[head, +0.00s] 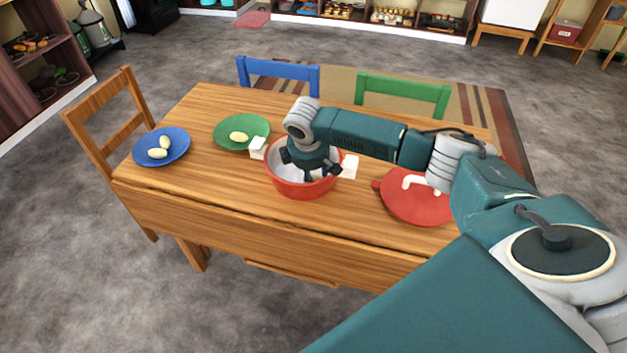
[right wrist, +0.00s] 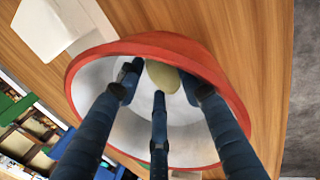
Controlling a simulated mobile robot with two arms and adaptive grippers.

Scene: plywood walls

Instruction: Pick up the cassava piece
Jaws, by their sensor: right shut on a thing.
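A red pot (head: 302,188) with a pale inside stands on the wooden table. My right gripper (head: 308,172) reaches down into the pot from above. In the right wrist view its dark fingers are closed around a pale yellow cassava piece (right wrist: 163,76) inside the pot. In the head view that piece is hidden by the gripper. Two similar pale pieces (head: 159,148) lie on a blue plate (head: 177,151). Another piece (head: 238,137) lies on a green plate (head: 257,127). My left gripper is not in view.
White blocks (head: 258,148) sit at either side of the pot. A red lid (head: 415,209) with a white handle lies to the right, partly behind my arm. Blue (head: 278,71), green (head: 404,92) and wooden (head: 105,120) chairs surround the table (head: 215,210). The table's front left is bare.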

